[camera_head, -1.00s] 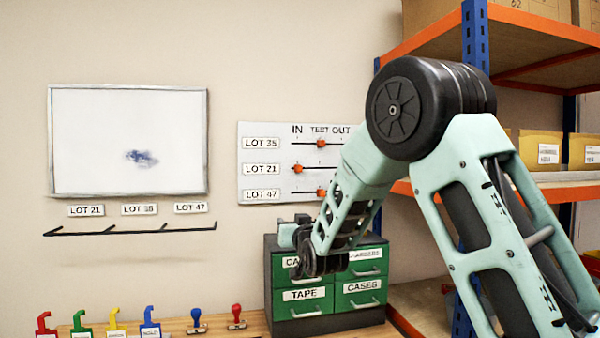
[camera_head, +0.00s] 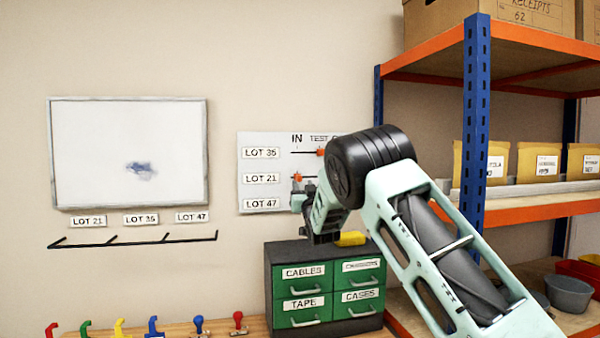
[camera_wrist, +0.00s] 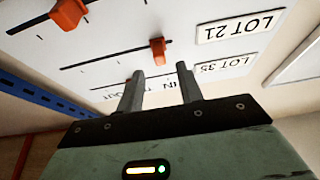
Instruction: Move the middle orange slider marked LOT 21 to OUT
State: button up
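The white slider panel (camera_head: 258,135) hangs on the wall with rows LOT 35, LOT 21 and LOT 47. The middle orange LOT 21 slider (camera_head: 297,177) is at the IN end of its slot. In the wrist view, where the panel appears upside down, this slider (camera_wrist: 157,50) shows just beyond and between my fingertips. My gripper (camera_wrist: 159,68) is open, with nothing between its fingers; contact with the panel cannot be told. In the head view my gripper (camera_head: 300,192) is just below the slider. My arm hides the right part of the panel, including the LOT 21 OUT end.
The LOT 35 slider (camera_head: 320,152) is near TEST, above. The LOT 47 slider (camera_wrist: 68,12) shows in the wrist view. A green drawer cabinet (camera_head: 327,250) stands below the panel. Orange-and-blue shelving (camera_head: 476,120) is right; a whiteboard (camera_head: 128,120) hangs left.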

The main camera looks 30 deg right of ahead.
aim_at(300, 178)
jog(key=shift+p+x, duration=1)
jog(key=shift+x, duration=1.55)
jog(key=shift+c, duration=0.3)
grip_shut()
